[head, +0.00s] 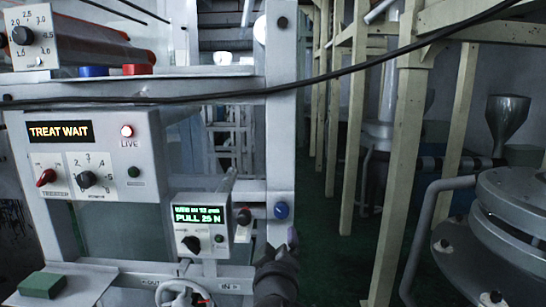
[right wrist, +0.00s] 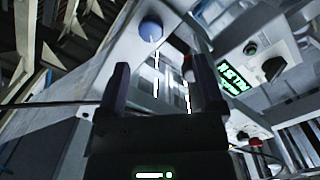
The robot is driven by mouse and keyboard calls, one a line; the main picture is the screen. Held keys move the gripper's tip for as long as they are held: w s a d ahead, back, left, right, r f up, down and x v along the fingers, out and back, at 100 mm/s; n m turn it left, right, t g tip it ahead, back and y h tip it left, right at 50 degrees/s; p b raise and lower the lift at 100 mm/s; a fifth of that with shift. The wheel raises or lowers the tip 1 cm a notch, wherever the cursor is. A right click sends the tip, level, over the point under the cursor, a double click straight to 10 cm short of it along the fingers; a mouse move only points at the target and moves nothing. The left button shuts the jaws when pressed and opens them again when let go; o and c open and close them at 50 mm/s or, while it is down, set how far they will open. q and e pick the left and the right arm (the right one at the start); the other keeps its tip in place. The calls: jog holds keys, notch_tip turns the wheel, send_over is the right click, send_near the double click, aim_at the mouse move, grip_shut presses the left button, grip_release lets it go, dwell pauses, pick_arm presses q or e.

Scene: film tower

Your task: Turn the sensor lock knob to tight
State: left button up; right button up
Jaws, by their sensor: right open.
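A round blue knob (head: 281,210) sits on the grey upright post, just right of the small panel reading "PULL 25 N" (head: 201,229). It is likely the sensor lock knob; no label is readable on it. The right wrist view shows the blue knob (right wrist: 150,31) beyond the fingertips, up and slightly left. My right gripper (head: 279,246) is below the knob, pointing up at the post. In the right wrist view its two dark fingers (right wrist: 163,78) are spread with nothing between them. It is apart from the knob. My left gripper is not in view.
A larger panel reading "TREAT WAIT" (head: 59,132) has a red and a black knob. A white handwheel (head: 180,293) stands low, left of my right gripper. A dark cable (head: 330,76) crosses the view. A metal vessel (head: 490,230) stands at right.

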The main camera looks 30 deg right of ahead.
aim_at(281, 213)
jog(key=x, duration=0.3)
jog(key=r+p+x, duration=0.1)
jog(key=x, duration=0.1)
jog(key=r+x, duration=0.1)
jog(key=x, duration=0.2)
jog(key=shift+w+d+p, duration=0.15)
jog(key=shift+w+p, duration=0.15)
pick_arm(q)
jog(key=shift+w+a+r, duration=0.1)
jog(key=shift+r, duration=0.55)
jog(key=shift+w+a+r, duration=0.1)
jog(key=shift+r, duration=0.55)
pick_arm(e)
jog(key=shift+w+d, duration=0.35)
jog(key=shift+w, duration=0.2)
grip_shut()
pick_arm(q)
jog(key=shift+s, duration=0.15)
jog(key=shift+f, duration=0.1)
